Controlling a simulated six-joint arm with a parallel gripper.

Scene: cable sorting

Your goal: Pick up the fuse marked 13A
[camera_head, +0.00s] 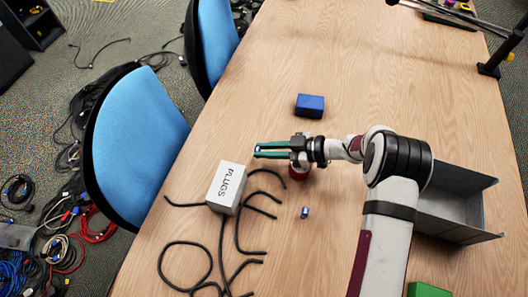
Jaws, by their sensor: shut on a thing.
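My gripper (259,150) reaches left over the table from the arm, with its green fingers above and to the right of the PLUGS box. The fingers are shut on a small pale and dark blue fuse-like piece (258,149) at their tips. A second small blue and white piece (305,212) of similar look lies on the table below and to the right of the gripper. Both are too small to read any marking, so I cannot tell which is 13A.
The white PLUGS box (226,186) has several black cables around it. A red round object (298,174) is partly hidden beneath my gripper. A blue block (309,106) lies above, a grey open tray (452,222) right, a green block (428,290) lower right. The upper middle table is clear.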

